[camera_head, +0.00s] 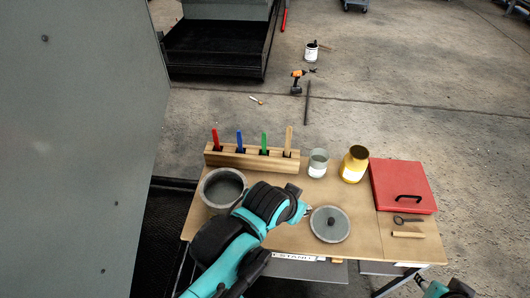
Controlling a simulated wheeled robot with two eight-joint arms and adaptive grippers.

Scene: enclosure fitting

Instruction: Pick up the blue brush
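The blue brush (239,141) stands upright in a wooden rack (228,160) at the back left of the table, between a red-handled one (215,138) and a green-handled one (264,141). Only its handle shows above the rack. My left gripper (305,208) is over the middle of the table, in front of the rack and to the right of the blue brush, clear of it. Its fingers are small and partly hidden by the wrist, so their opening is unclear. My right gripper (424,284) is at the bottom right edge, partly cut off.
A grey pot (205,193) stands left of my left arm and a round lid (330,235) lies to its right. A large grey panel (70,130) rises at left.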

